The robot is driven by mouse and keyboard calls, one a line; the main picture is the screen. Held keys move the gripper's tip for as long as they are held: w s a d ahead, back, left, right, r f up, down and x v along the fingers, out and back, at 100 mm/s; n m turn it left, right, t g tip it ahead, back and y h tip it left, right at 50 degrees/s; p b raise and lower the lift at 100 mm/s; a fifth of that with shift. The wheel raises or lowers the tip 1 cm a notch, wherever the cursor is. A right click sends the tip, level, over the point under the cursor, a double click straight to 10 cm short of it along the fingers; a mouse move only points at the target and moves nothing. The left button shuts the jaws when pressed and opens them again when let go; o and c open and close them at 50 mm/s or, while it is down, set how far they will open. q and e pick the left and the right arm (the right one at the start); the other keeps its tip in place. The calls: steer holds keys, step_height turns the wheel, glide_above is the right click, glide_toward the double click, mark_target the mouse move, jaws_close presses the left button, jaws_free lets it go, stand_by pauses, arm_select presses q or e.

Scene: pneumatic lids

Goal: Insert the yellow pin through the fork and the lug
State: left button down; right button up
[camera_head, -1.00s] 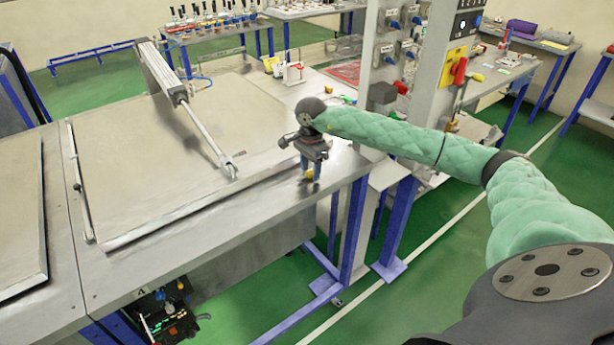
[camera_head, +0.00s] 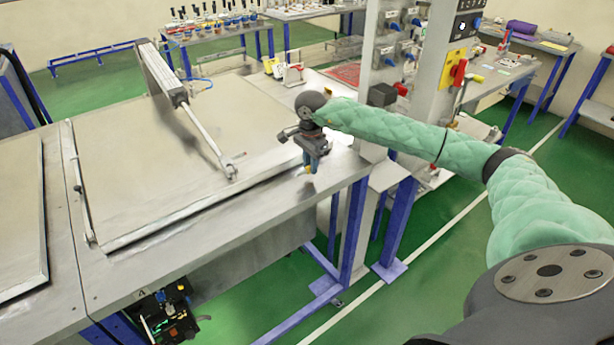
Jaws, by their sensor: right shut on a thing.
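My right gripper (camera_head: 312,164) points down over the right end of the steel bench top, with its blue-tipped fingers shut. A small bit of yellow, the yellow pin (camera_head: 308,170), shows at the fingertips; the gripper hides most of it. The fork (camera_head: 231,172) is at the lower end of the cylinder's rod (camera_head: 207,139), near the front edge of the lid, left of my gripper and apart from it. The lug at the fork is too small to make out clearly. My left gripper is out of view.
The large flat lid (camera_head: 140,165) covers most of the bench, with the cylinder (camera_head: 162,75) slanting above it. A grey post with switches (camera_head: 440,75) stands behind my right arm. The bench top's front right strip (camera_head: 290,203) is clear.

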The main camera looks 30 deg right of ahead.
steer(key=shift+r+p, duration=0.4)
steer(key=shift+r, duration=2.95)
